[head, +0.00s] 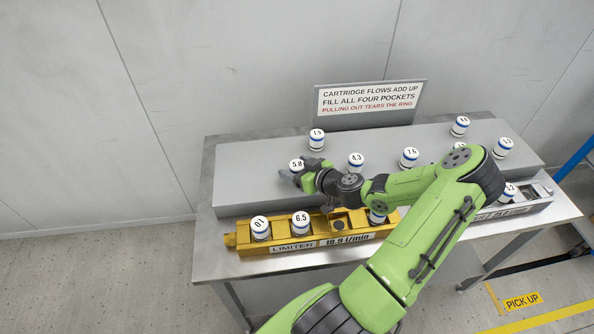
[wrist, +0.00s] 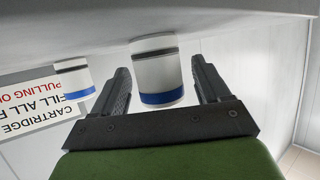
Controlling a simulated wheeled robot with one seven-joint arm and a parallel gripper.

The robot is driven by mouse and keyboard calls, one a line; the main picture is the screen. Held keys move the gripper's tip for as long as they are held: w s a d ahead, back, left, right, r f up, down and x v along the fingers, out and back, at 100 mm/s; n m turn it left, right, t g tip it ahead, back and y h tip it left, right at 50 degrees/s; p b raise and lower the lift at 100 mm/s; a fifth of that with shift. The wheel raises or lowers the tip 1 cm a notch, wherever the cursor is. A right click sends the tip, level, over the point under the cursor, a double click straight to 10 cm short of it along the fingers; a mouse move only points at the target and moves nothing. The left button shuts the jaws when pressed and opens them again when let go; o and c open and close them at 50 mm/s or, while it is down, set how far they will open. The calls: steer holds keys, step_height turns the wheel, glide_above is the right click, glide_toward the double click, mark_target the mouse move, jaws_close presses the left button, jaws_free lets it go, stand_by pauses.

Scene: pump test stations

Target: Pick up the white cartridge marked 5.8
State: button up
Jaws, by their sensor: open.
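The white cartridge marked 5.8 (head: 297,165) stands upright on the grey raised shelf, at its left part. My gripper (head: 295,178) is open and low over the shelf at this cartridge. In the wrist view, which is upside down, a white cartridge with a blue band (wrist: 158,75) stands between the two open fingers (wrist: 165,88), with a gap showing on each side. Its marking does not show there. In the head view my gripper hides the cartridge's lower part.
Cartridge 1.9 (head: 317,139) stands behind, 4.3 (head: 356,162) and 7.6 (head: 409,157) to the right. A yellow limiter block (head: 230,240) in front holds several cartridges, including 6.5 (head: 301,222); one pocket (head: 340,224) looks empty. A sign (head: 370,98) stands behind. My arm hides part of the right side.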

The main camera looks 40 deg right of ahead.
steer(key=shift+s, duration=0.1)
steer(key=shift+c, duration=0.4)
steer(key=c, duration=1.1)
steer(key=shift+o, duration=0.2)
steer(key=shift+r, duration=0.1)
